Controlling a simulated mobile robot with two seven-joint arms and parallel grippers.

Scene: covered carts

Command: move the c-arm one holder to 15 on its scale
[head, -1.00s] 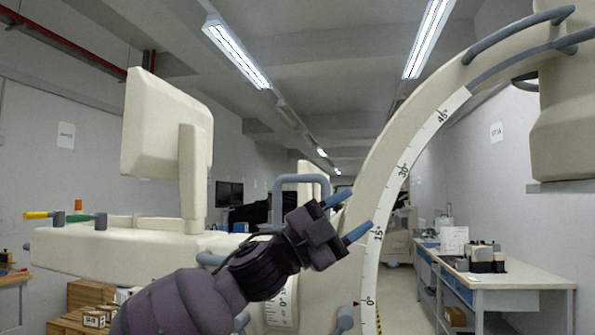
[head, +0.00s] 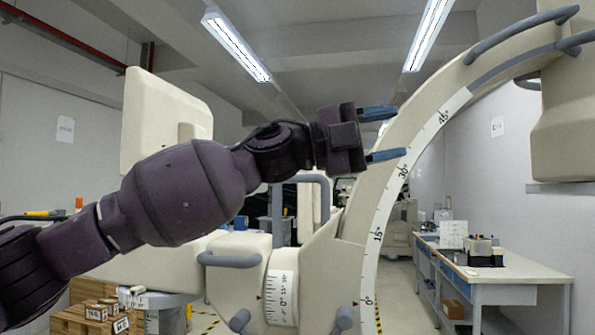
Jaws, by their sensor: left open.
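The c-arm (head: 385,165) is a large cream arc on the right, with a white scale strip marked 0, 15, 30 and 45. Its cream holder (head: 328,270) is at the arc's lower end. A red pointer on the holder sits by the 0 mark. A second, smaller scale (head: 282,297) on the rounded body beside it also has a red pointer near 0. My left gripper (head: 401,132) is open and empty, its two blue fingers in front of the arc near the 30 to 45 marks. I cannot tell whether they touch it. My right gripper is not in view.
Grey handles (head: 230,260) stick out from the rounded body, and a grey rail (head: 475,40) runs along the upper arc. A cream monitor (head: 150,110) stands at left behind my arm. A workbench (head: 515,275) is at right. The aisle floor between it and the c-arm looks clear.

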